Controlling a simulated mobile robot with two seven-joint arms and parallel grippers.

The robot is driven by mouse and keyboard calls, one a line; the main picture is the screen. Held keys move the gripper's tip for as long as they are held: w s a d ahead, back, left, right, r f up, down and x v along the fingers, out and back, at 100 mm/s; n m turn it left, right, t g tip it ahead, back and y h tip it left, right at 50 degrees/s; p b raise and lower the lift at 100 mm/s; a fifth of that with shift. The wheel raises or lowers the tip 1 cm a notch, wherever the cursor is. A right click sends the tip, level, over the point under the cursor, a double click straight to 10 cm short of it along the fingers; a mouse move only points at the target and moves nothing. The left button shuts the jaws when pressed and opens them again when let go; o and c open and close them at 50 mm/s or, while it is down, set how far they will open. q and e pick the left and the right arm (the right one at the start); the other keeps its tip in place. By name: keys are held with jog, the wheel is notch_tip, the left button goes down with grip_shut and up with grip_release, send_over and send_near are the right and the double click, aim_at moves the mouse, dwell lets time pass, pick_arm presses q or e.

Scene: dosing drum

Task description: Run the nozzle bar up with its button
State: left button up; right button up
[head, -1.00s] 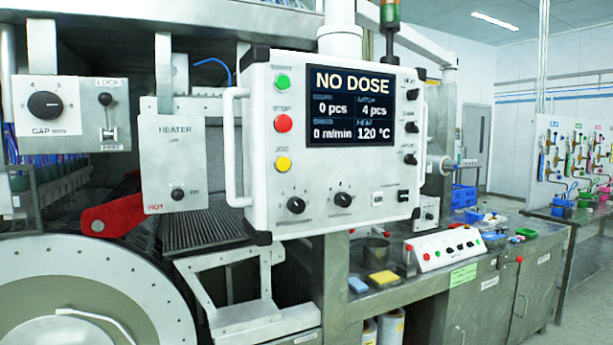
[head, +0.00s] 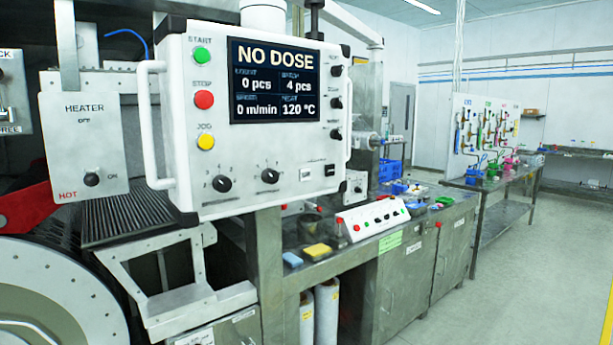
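Neither of my grippers shows in the head view. A large white control panel (head: 262,205) hangs at the left centre. Its screen (head: 275,80) reads NO DOSE, 0 pcs, batch 4 pcs, 0 m/min and 120 °C. It carries a green START button (head: 202,55), a red STOP button (head: 204,100), a yellow JOG button (head: 206,142) and black knobs. A low white button box (head: 372,219) with small red, green and black controls sits on the bench to the right. I cannot tell which button belongs to the nozzle bar, and I cannot make out the nozzle bar.
A heater box (head: 84,140) and a large drum (head: 45,300) stand at the left. A metal bracket (head: 165,262) juts out below the panel. The steel bench (head: 325,268) holds blue and yellow sponges (head: 317,251). The floor (head: 520,290) at the right is clear.

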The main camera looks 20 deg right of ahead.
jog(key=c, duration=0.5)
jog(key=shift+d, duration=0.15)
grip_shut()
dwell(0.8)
